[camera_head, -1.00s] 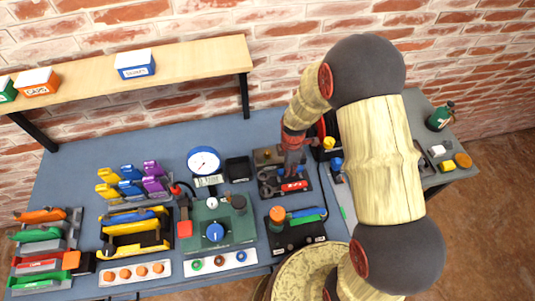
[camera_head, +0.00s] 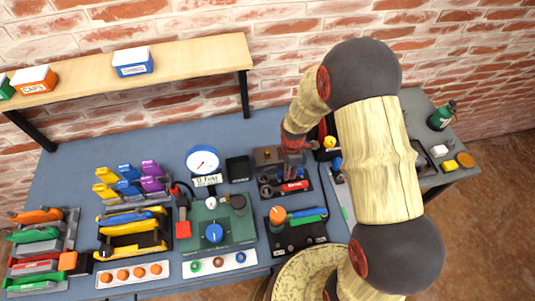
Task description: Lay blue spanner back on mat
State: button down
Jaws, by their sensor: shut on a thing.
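My gripper (camera_head: 293,168) is low over the dark mat (camera_head: 271,197) at the middle back of the bench, pointing down. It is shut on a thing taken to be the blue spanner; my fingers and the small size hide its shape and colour. I cannot tell whether it touches the mat. A red-handled tool (camera_head: 295,187) lies on the mat just below my fingers. Dark grey tool ends (camera_head: 266,189) show to its left.
A brown block (camera_head: 267,155) stands behind the mat, and a small black tray (camera_head: 238,169) to its left. In front is a black box (camera_head: 297,236) with an orange knob and coloured handles. A gauge (camera_head: 203,161) stands left.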

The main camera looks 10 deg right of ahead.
jog(key=c, duration=1.6)
grip_release()
jog(key=shift+o, duration=1)
jog(key=shift+o, duration=0.8)
jog(key=shift+r+p, duration=2.8)
jog(key=shift+r, duration=1.25)
